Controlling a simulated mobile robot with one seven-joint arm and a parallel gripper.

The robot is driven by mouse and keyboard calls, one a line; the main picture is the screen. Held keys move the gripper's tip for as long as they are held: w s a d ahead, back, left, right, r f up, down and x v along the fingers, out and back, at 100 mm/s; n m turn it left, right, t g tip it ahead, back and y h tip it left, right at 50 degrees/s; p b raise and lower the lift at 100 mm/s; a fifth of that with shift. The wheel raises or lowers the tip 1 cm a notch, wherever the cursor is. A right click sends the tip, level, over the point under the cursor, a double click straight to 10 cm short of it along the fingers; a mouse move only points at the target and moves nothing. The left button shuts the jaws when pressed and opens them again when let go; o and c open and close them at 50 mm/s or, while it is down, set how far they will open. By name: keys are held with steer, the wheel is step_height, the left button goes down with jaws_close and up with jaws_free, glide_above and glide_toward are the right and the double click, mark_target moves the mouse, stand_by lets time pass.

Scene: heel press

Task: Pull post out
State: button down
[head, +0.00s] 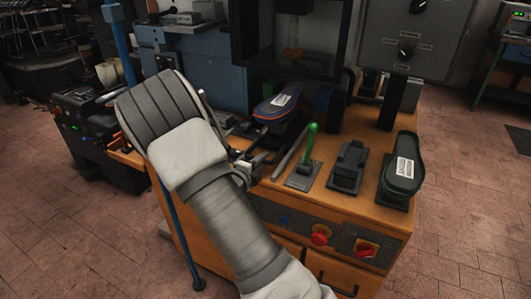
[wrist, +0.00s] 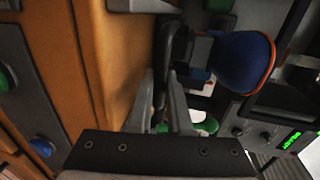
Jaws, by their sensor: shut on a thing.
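My gripper (head: 256,158) is low over the orange cabinet top, beside the shoe form. In the wrist view its two fingers (wrist: 161,80) are shut on a dark, narrow piece (wrist: 168,52), which looks like the post. Its lower end and how it is seated cannot be made out. A blue shoe form with an orange edge (head: 279,104) sits just behind the gripper; it also shows at the upper right of the wrist view (wrist: 243,62). In the head view my arm and wrist hide part of the cabinet's left side.
On the orange cabinet (head: 330,208), right of the gripper, stand a green-handled lever (head: 312,137), a black block (head: 348,165) and a green sole on a stand (head: 404,165). The dark press frame (head: 343,52) rises behind. A blue pole (head: 122,45) stands left.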

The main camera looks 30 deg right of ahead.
steer(key=f+p+v, duration=0.2)
steer(key=p+v, duration=0.3)
steer(key=v, duration=0.8)
steer(key=shift+s+a+f, duration=0.2)
steer(key=shift+a+f, duration=0.05)
steer(key=shift+f, duration=0.2)
steer(key=shift+a, duration=0.1)
steer(key=c, duration=1.2)
jaws_free()
steer(key=shift+o, duration=0.4)
steer(key=shift+s+a, duration=0.1)
steer(key=shift+a, duration=0.05)
